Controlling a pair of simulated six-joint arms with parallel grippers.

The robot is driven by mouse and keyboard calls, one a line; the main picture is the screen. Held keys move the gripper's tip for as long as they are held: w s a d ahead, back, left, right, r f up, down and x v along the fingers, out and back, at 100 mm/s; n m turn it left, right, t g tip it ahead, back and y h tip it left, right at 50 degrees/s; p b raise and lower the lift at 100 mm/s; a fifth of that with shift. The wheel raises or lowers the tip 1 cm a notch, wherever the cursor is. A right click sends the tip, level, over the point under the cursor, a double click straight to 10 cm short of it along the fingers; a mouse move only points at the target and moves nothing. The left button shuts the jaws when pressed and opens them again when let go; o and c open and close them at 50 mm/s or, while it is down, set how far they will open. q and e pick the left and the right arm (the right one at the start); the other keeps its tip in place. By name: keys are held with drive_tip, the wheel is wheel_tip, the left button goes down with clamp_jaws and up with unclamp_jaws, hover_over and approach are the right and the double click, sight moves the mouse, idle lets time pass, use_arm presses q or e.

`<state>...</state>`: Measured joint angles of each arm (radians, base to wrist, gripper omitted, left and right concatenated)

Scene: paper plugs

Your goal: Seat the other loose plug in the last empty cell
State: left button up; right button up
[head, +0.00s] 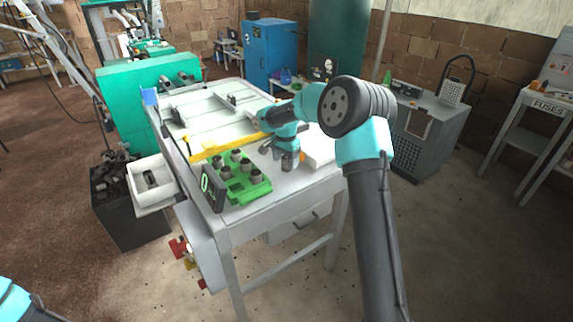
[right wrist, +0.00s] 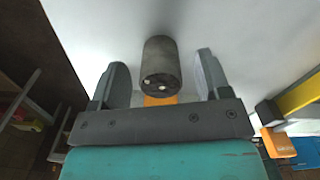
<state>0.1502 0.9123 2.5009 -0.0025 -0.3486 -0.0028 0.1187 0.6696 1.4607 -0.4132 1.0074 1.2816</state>
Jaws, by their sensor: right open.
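The green tray (head: 238,187) lies near the front left of the white table, with several grey plugs (head: 225,172) standing in it. Which cell is empty is hard to tell at this size. A loose dark grey cylindrical plug (right wrist: 160,66) shows in the right wrist view, between the fingers of my right gripper (right wrist: 161,76). The fingers are open, with a gap on both sides of the plug. In the head view my right gripper (head: 288,163) points down at the table, right of the tray, and largely hides this plug. My left gripper is out of view.
A black display (head: 213,188) stands at the tray's left. A yellow bar (head: 228,147) lies behind the tray. A white block (head: 318,150) is right of my right gripper. A white bin (head: 150,182) hangs off the left edge. The front right tabletop is mostly bare.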

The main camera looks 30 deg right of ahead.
sight(286, 158)
idle(0.4)
drive_tip(key=c, duration=1)
drive_tip(key=shift+r, duration=0.1)
drive_tip(key=shift+r, duration=1.55)
drive_tip(key=shift+s+a+r, duration=0.1)
drive_tip(key=shift+s+r, duration=0.1)
drive_tip(key=s+a+r, duration=0.1)
drive_tip(key=s+a, duration=0.7)
drive_tip(key=s, duration=0.5)
drive_tip(key=shift+s+r, duration=0.15)
drive_tip(key=shift+r, duration=0.05)
